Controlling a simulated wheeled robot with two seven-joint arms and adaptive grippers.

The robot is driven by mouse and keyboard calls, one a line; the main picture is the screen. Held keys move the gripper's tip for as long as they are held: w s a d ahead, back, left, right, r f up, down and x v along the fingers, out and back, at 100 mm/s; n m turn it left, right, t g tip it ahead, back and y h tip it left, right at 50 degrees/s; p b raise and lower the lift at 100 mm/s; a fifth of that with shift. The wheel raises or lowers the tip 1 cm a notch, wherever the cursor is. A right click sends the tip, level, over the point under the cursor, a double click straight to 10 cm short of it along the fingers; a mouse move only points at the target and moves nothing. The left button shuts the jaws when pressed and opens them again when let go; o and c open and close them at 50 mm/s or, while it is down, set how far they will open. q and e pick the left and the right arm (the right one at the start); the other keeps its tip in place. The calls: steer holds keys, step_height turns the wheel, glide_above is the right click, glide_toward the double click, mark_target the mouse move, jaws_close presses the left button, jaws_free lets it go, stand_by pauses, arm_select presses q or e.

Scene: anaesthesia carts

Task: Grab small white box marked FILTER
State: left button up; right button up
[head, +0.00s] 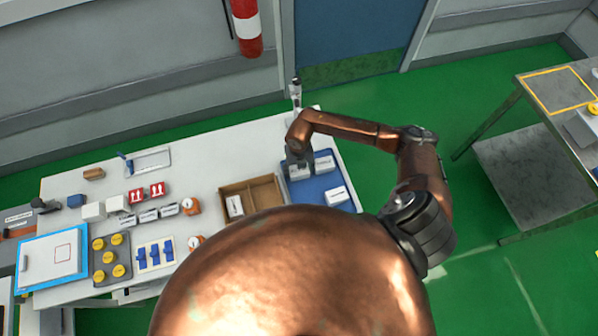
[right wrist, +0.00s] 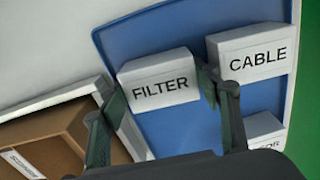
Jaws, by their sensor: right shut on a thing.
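The small white box marked FILTER (right wrist: 160,82) sits on the blue tray (right wrist: 178,128) in the right wrist view. My right gripper (right wrist: 161,88) has one finger against each side of this box and is shut on it. The box appears still at the tray. In the head view my right gripper (head: 298,166) is over the left part of the blue tray (head: 318,186) and largely hides the box. My left gripper is not in view.
A white CABLE box (right wrist: 254,52) stands close to the right finger. A third white box (right wrist: 264,130), its label partly hidden, is nearer on the tray. A brown divided wooden box (head: 264,190) is left of the tray. Several other items crowd the left of the white table (head: 215,165).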

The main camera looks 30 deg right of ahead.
steer(key=shift+c, duration=0.8)
steer(key=shift+r, duration=0.15)
